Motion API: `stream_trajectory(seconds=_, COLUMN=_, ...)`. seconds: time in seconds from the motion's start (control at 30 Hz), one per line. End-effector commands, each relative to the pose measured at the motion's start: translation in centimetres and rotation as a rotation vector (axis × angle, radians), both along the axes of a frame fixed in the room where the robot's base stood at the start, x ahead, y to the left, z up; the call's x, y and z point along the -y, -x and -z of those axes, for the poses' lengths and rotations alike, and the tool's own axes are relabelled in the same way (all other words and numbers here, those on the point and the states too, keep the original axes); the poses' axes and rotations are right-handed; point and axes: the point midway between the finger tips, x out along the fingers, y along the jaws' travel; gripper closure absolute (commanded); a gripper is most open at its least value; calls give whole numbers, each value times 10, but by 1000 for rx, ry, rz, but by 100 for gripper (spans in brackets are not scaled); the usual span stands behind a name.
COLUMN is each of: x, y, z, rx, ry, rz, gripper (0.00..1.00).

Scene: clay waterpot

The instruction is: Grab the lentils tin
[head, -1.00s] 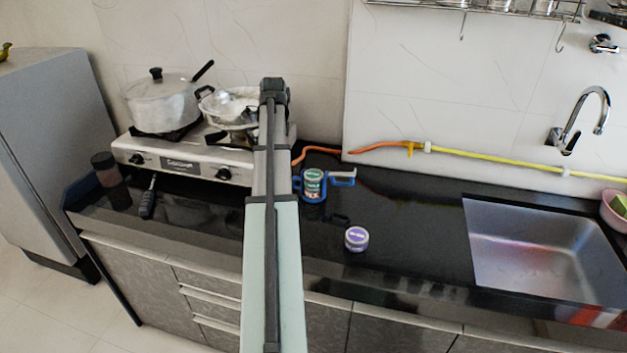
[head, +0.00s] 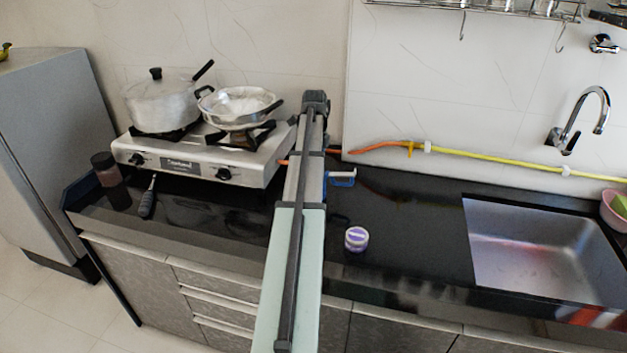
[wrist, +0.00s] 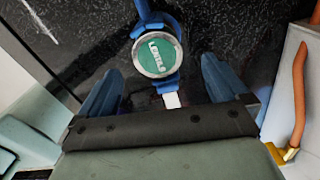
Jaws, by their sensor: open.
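The lentils tin, with a green lid lettered "LENTILS" (wrist: 157,55), shows from above in the wrist view. It stands on the black counter. In the head view my arm hides it. My gripper (wrist: 162,66) is open. Its blue fingers lie to the left and right of the tin's lid in the picture, with gaps on both sides. I cannot tell how far above the tin the fingertips are. A blue and white object (wrist: 170,98) shows close around the tin; it also shows in the head view (head: 342,178), right of my arm.
A purple-lidded tin (head: 356,240) stands nearer the counter's front. A stove (head: 205,160) with a pot (head: 162,103) and a pan (head: 237,107) is at the left. An orange and yellow hose (head: 480,157) runs along the wall. The sink (head: 545,245) is at the right.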

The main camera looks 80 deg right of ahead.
Motion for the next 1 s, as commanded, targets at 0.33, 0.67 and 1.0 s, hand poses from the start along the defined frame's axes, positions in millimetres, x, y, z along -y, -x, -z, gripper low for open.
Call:
stream_trajectory(seconds=0.33, x=-1, y=-1, z=16, rx=0, ry=0, rz=-1, gripper=0)
stream_trajectory(seconds=0.67, x=-4, y=-2, z=55, rx=0, ry=-1, rz=-1, gripper=0)
stream_trajectory(seconds=1.0, x=-3, y=-3, z=62, rx=1, ry=1, rz=-1, gripper=2)
